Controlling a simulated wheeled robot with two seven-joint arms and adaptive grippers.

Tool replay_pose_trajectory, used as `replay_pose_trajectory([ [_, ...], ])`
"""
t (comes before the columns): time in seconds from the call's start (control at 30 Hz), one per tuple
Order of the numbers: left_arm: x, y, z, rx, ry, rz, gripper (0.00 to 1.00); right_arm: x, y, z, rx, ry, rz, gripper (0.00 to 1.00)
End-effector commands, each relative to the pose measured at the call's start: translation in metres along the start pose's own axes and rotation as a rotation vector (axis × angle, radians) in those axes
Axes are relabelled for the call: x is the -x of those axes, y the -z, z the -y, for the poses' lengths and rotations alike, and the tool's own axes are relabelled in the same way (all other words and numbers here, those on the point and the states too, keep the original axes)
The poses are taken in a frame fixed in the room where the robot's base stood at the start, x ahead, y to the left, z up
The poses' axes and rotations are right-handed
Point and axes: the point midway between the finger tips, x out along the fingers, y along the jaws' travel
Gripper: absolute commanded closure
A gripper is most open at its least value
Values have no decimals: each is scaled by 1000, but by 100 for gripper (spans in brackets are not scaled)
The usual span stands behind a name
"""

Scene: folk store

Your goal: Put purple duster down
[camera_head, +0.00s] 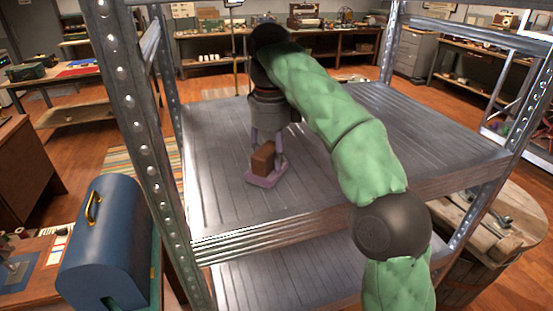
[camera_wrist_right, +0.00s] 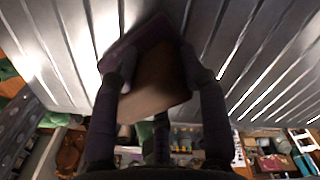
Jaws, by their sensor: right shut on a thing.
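The purple duster (camera_head: 263,182) has a flat purple base and a brown block-shaped grip on top. In the head view it is upright, low over the upper metal shelf (camera_head: 340,150), near its left middle. I cannot tell whether its base touches the shelf. My right gripper (camera_head: 267,154) reaches down from above and is shut on the brown block. In the right wrist view the fingers (camera_wrist_right: 158,82) lie on both sides of the block, and the duster's purple base (camera_wrist_right: 140,42) is towards the shelf slats. My left gripper is out of view.
The upper shelf is bare around the duster. Perforated metal posts (camera_head: 152,150) stand at its corners, and a lower shelf (camera_head: 285,280) lies beneath. A blue case (camera_head: 103,245) is at the left, and a round wooden barrel top (camera_head: 515,225) at the right.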

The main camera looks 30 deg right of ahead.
Motion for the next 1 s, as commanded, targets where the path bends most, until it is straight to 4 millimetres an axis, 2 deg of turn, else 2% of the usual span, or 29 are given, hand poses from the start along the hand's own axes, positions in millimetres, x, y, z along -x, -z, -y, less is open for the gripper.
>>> replay_pose_trajectory([
  [0.37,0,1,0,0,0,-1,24,-2,0,0,0,0,1,97],
  [0.4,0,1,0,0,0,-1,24,-2,0,0,0,0,0,48],
  [0.47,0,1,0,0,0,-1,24,-1,0,0,0,0,0,33],
  [0.83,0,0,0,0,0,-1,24,0,0,0,0,0,0,33],
  [1.0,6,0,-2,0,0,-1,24,9,0,0,0,0,0,33],
])
